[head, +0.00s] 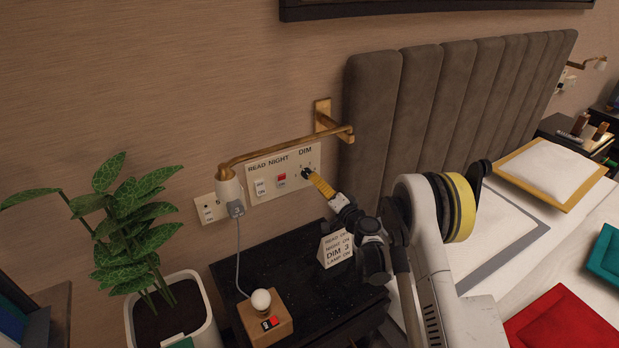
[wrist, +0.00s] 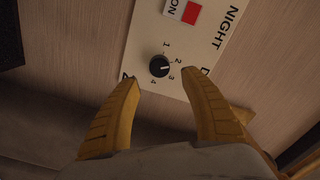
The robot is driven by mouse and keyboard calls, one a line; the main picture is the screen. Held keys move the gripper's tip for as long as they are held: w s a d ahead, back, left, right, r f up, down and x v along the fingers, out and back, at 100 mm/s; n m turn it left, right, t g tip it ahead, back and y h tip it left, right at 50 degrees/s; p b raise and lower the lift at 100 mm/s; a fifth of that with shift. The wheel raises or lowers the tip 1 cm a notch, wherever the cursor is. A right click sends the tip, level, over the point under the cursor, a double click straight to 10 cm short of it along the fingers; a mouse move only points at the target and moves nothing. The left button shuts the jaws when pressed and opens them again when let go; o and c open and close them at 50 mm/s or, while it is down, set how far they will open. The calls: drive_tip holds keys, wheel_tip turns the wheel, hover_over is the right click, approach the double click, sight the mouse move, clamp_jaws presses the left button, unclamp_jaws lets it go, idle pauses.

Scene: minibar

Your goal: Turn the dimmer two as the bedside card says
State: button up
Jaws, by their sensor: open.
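The dimmer knob (wrist: 159,66) is small, round and black on a cream wall panel (wrist: 143,40). The numbers 1 to 4 curve around it in the wrist view, and its pale mark faces the 2–3 side; I cannot tell exactly which number. My gripper (wrist: 161,77) is open, its yellow fingers apart on either side just short of the knob, holding nothing. In the head view my gripper (head: 313,180) reaches the panel under "DIM" and partly hides the knob. The bedside card (head: 337,251) stands on the nightstand and reads "DIM 3"; its other lines are small.
The panel also has READ and NIGHT switches (head: 281,180), the latter showing red. A brass wall lamp (head: 280,152) juts out above it. The black nightstand (head: 290,262) holds a wooden block with a bulb (head: 263,312). A plant (head: 135,230) is at left, the headboard (head: 420,100) at right.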

sight(307, 174)
drive_tip(key=shift+b+x, duration=0.8)
drive_tip(key=shift+x, duration=2.15)
drive_tip(key=c, duration=1.2)
